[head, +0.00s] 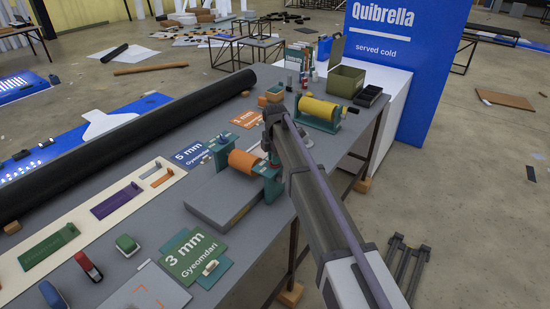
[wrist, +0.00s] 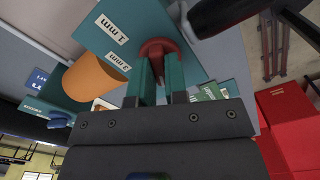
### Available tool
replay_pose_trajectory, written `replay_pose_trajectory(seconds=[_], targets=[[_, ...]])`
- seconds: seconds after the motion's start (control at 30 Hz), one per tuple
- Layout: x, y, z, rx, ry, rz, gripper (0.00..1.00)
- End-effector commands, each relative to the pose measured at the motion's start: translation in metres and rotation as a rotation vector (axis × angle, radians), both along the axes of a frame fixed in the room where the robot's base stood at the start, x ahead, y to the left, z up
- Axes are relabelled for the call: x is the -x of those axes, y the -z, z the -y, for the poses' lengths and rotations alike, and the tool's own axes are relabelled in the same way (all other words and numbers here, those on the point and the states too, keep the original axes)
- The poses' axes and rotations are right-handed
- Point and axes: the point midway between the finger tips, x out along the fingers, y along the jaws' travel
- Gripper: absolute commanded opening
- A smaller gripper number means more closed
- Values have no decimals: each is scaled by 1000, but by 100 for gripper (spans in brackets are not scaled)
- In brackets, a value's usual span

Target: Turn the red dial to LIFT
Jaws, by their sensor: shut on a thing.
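The red dial (wrist: 160,46) sits on a teal end plate (wrist: 95,20) in the wrist view. White labels on the plate read 1 mm (wrist: 113,29) and 3 mm (wrist: 119,62); I cannot make out a LIFT label. My gripper (wrist: 160,66) has its two teal fingers shut on the dial, one on each side. In the head view my gripper (head: 269,146) is at the right end of the orange roller (head: 244,163), which stands between teal supports. The arm and gripper hide most of the dial there.
A yellow roller (head: 318,109) in teal supports stands behind, near an olive box (head: 346,81). A grey slab (head: 222,204) lies before the orange roller. A long black roll (head: 130,145) lies along the left of the table. A dark rounded part (wrist: 225,14) is close to the dial.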

Motion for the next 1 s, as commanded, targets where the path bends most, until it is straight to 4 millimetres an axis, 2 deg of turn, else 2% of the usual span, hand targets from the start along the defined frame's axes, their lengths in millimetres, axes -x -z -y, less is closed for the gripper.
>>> replay_pose_trajectory(seconds=[0.27, 0.67, 0.7, 0.93, 1.0], targets=[[1, 0, 0, 1, -63, -2, 0], [1, 0, 0, 1, -69, -2, 0], [1, 0, 0, 1, -69, -2, 17], [0, 0, 0, 1, -68, -1, 39], [0, 0, 0, 1, -68, -1, 39]])
